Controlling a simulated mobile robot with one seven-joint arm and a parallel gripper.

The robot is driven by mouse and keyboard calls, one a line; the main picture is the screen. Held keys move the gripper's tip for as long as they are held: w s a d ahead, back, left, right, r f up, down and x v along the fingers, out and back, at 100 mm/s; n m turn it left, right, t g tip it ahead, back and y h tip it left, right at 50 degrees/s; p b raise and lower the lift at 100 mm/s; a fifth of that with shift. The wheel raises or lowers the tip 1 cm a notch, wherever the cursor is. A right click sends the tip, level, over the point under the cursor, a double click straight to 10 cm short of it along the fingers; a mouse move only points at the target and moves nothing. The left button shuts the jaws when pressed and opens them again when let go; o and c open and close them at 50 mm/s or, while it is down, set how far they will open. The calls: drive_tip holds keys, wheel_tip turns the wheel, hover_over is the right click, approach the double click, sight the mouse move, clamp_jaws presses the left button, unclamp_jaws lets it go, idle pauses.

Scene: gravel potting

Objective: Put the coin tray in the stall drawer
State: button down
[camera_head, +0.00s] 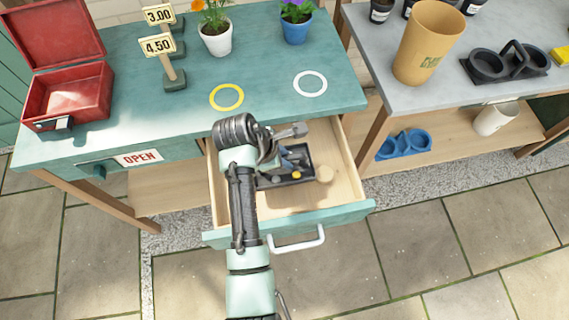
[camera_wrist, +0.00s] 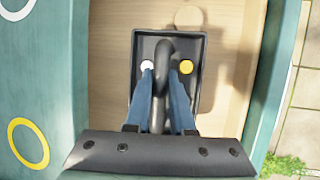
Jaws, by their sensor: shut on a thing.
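The black coin tray (camera_head: 290,177) is inside the open wooden stall drawer (camera_head: 322,193), whose front is teal with a white handle. In the wrist view the tray (camera_wrist: 196,46) has a dark central handle, with a white disc on one side and an orange disc on the other. My gripper (camera_head: 286,158) is over the drawer. In the wrist view its blue fingers (camera_wrist: 164,76) are closed on the tray's handle from both sides. My arm hides part of the drawer in the head view. I cannot tell whether the tray touches the drawer floor.
A light round disc (camera_head: 325,174) lies in the drawer beside the tray. The teal counter above holds a red cash box (camera_head: 69,89), price signs (camera_head: 159,47), potted flowers (camera_head: 217,36), and yellow (camera_head: 227,97) and white rings (camera_head: 310,84). A grey table (camera_head: 460,82) stands at right.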

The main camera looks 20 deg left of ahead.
drive_tip(key=shift+f, duration=2.05)
drive_tip(key=c, duration=0.8)
unclamp_jaws()
drive_tip(key=shift+f+b, duration=0.2)
drive_tip(key=shift+b, duration=0.1)
drive_tip(key=shift+o, duration=0.2)
drive_tip(key=p+v, duration=0.1)
drive_tip(key=v, duration=1.1)
drive_tip(key=shift+r+p, duration=0.2)
drive_tip(key=shift+p, duration=0.15)
drive_tip(key=shift+w, duration=0.1)
